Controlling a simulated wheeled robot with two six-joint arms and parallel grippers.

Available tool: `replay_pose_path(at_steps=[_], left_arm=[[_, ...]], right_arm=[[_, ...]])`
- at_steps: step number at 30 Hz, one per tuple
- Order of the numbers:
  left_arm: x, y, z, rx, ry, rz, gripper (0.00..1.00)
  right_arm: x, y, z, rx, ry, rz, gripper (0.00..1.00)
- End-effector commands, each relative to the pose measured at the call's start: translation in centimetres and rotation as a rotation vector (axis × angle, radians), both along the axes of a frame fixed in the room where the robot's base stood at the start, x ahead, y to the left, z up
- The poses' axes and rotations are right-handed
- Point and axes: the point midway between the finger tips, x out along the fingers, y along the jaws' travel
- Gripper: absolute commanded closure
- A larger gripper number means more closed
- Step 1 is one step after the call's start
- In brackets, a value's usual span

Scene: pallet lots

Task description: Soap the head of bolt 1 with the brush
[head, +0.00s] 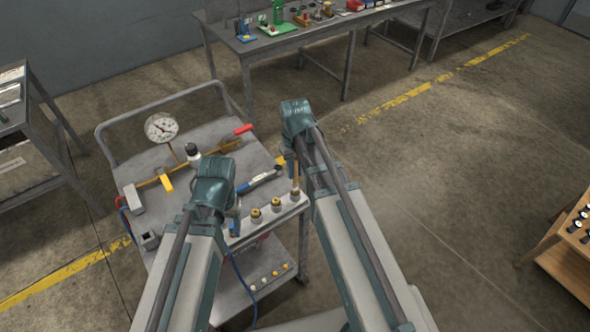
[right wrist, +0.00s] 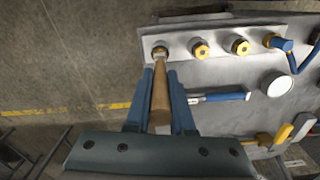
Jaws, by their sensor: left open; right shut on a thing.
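The brush, with a light wooden handle (head: 295,176), is held by my right gripper (right wrist: 160,82), shut on it; it also shows in the right wrist view (right wrist: 160,105). Its lower end is over the end bolt (right wrist: 160,51), at the right end of the row in the head view. I cannot tell whether it touches the bolt head, which it partly hides. Two more brass-coloured bolts (right wrist: 201,50) (right wrist: 240,46) stand clear on the grey plate (right wrist: 220,31). I see no number marking bolt 1. My left gripper (head: 236,212) is open near the plate's other end; its fingers are largely hidden.
The grey cart (head: 150,160) carries a dial gauge (head: 161,127), a blue-handled tool (head: 258,180), a red-handled tool (head: 241,129) and a white jar (right wrist: 276,84). A blue hose (head: 242,278) hangs at the front. Small parts lie on the lower shelf.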

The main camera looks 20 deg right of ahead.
Motion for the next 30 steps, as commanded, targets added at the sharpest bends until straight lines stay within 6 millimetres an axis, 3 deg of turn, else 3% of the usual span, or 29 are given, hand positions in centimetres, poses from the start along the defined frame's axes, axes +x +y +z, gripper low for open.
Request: replay_pose_path(at_steps=[30], left_arm=[[0.0,0.0,-0.02,0.0,0.0,0.0,0.4]], right_arm=[[-0.2,0.57,-0.02,0.0,0.0,0.0,1.0]])
